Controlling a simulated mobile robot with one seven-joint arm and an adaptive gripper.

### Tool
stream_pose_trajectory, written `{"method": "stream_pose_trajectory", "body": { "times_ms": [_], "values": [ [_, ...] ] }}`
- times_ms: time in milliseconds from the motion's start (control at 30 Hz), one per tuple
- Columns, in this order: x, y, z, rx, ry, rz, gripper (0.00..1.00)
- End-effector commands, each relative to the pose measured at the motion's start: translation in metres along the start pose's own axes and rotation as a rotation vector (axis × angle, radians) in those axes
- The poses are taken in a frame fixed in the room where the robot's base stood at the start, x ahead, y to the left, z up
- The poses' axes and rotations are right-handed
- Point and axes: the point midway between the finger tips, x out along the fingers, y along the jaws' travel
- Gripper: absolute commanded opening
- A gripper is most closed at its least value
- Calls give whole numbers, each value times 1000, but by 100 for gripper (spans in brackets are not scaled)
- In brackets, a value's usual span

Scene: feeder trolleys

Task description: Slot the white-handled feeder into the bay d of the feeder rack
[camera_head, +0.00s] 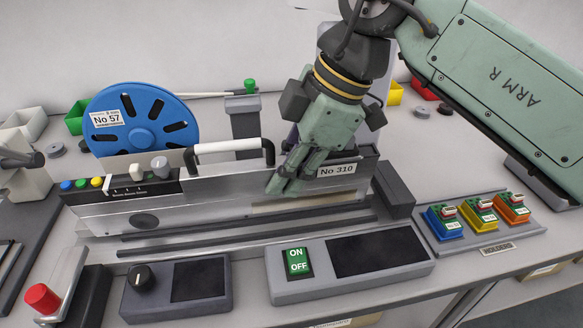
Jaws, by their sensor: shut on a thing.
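The white-handled feeder (215,185) is a long silver unit standing upright, running left to right. Its white handle (228,146) is on top, and a blue reel (142,140) marked No 57 is at its left rear. A label reading No 310 (337,170) is at its right end. My gripper (283,184) comes down from above at the feeder's right half, right of the handle, with its fingers closed on the feeder's body. The far finger contact is partly hidden. Dark parallel rails (245,233) lie in front of the feeder; no bay letter is readable.
Two control boxes, one with a knob (142,278) and one with an ON/OFF switch (297,262), stand in front. A red button (42,297) is at front left. A holder tray with blue, yellow and orange pieces (479,215) is right. Coloured bins stand behind.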

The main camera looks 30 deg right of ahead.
Motion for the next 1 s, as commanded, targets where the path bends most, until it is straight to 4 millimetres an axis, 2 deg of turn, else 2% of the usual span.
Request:
{"method": "stream_pose_trajectory", "body": {
  "times_ms": [233,267,600,1000],
  "values": [
    [3,0,-7,-2,3,-3,0],
    [3,0,-7,-1,3,-2,22],
    [2,0,-6,0,2,-1,43],
    [2,0,-6,0,1,0,43]
  ]
}}
